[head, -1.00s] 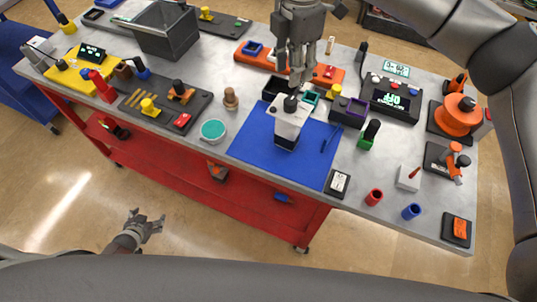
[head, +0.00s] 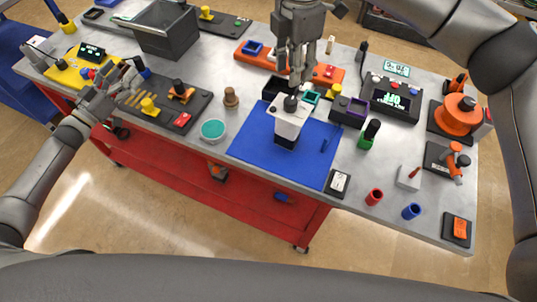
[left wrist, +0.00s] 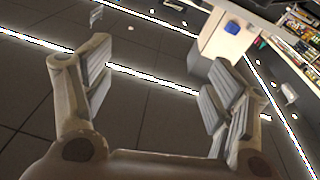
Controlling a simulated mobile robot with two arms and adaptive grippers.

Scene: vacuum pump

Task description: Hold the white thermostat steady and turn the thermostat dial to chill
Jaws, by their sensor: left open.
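A white-topped block with a dark front and a round black knob, which I take to be the white thermostat (head: 289,121), stands on the blue mat (head: 257,140). Its black dial (head: 290,103) is on top, and its marks are too small to read. My right gripper (head: 294,88) points down at the dial from above; its fingertips are close together at the knob, and I cannot tell if they grip it. My left gripper (head: 127,76) is over the table's left part, well apart from the thermostat. In the left wrist view it is open and empty (left wrist: 155,85).
A dark tool tray (head: 158,108) and a yellow mat (head: 62,75) lie near my left gripper. A teal-topped round tin (head: 213,130) stands left of the blue mat. Dark and purple bins (head: 347,110) crowd the mat's far side. The mat's front left is clear.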

